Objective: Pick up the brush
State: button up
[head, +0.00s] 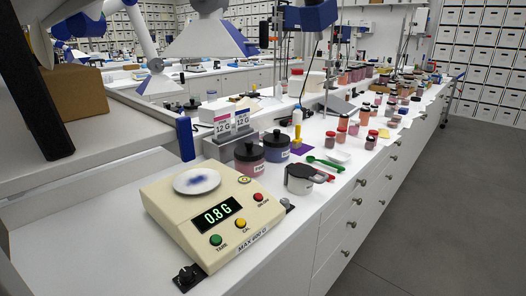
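I cannot make out the brush for certain. A thin red piece (328,177) lies on the counter beside a grey, dark-lidded container (299,180), too small to identify. A green spoon-like tool (324,162) lies just behind it. A cream scale (208,226) stands at the front, reading 0.8 G, with a white dish (197,181) holding blue powder on top. My gripper is not recognisable in the head view.
Dark-lidded pink (249,160) and blue (276,148) jars stand behind the scale, in front of two "12 G" labels. Small jars crowd the counter further back. A cardboard box (78,92) sits at the upper left. Bare counter (100,238) lies left of the scale; open floor (440,200) lies right.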

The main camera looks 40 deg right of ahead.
aim_at(297, 142)
jog(key=i+l, duration=0.15)
jog(key=l, duration=0.3)
jog(key=i+l+u, duration=0.1)
jog(key=l, duration=0.35)
jog(key=i+l, duration=0.1)
jog(key=l, duration=0.35)
jog(key=i+l, duration=0.15)
jog(key=l, duration=0.35)
jog(key=i+l+u, duration=0.1)
jog(key=l, duration=0.35)
